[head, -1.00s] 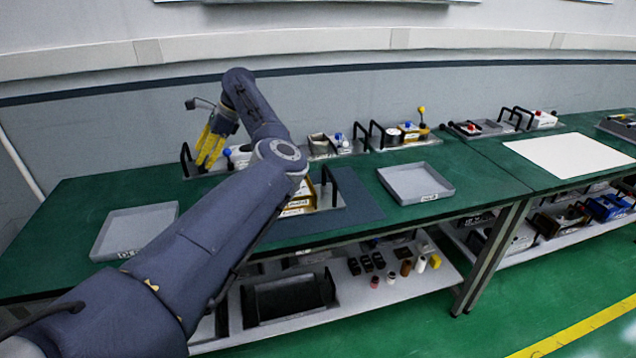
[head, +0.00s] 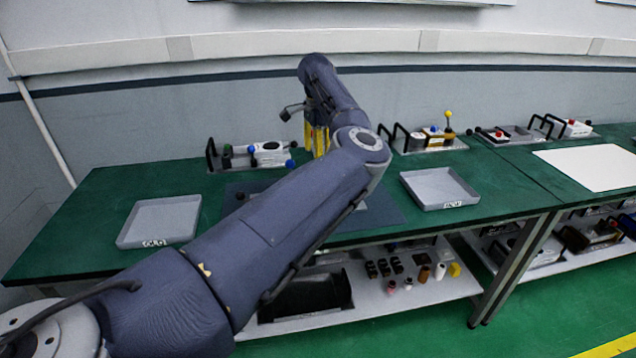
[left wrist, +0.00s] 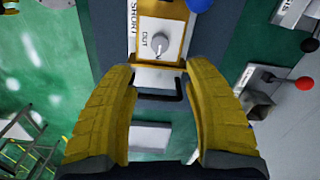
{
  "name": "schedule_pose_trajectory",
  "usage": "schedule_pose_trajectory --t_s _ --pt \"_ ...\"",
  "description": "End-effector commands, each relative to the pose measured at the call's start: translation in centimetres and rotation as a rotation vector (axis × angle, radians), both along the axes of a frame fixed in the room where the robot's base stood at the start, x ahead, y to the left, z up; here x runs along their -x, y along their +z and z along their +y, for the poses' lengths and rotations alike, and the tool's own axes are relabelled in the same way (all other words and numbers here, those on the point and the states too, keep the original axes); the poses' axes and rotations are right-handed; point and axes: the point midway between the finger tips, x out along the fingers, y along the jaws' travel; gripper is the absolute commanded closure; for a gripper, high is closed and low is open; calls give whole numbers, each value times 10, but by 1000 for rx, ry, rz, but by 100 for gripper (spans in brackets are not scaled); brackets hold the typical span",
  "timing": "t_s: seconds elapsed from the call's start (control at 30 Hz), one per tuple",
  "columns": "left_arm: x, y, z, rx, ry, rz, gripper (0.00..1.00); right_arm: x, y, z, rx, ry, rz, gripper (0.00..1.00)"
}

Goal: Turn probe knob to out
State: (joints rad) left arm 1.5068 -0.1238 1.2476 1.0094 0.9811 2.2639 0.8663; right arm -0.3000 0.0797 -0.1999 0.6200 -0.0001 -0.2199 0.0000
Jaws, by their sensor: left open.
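My left gripper (left wrist: 160,68) is open and empty. Its yellow fingers point toward the unit, with the knob just beyond the tips and roughly between them in the picture, not gripped. In the head view my left gripper (head: 316,140) hangs above the back of the green bench, and my left arm hides the unit and knob there. My right gripper is not in view.
A black handle (left wrist: 155,88) lies below the knob in the wrist view. A blue ball (left wrist: 199,4) and a red-knobbed lever (left wrist: 303,84) are nearby. Grey trays (head: 160,222) and (head: 440,188) stand left and right on the bench (head: 85,225).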

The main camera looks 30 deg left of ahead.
Motion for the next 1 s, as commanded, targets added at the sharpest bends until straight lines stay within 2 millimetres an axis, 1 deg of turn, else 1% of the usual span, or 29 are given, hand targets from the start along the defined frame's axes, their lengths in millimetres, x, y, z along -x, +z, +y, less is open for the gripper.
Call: schedule_pose_trajectory --t_s 0.03,0.2,0.4,0.5,0.7,1.0 --pt "0 -11 0 0 -2 3 48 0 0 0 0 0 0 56" --pt "0 -42 0 0 -2 2 48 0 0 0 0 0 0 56" --pt "0 -75 0 0 -1 2 48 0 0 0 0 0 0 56" --pt "0 -87 0 -1 -2 1 48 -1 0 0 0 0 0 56" --pt "0 -105 0 -1 -1 1 48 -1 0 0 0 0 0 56" --pt "0 -113 0 -1 -1 0 48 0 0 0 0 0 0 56"
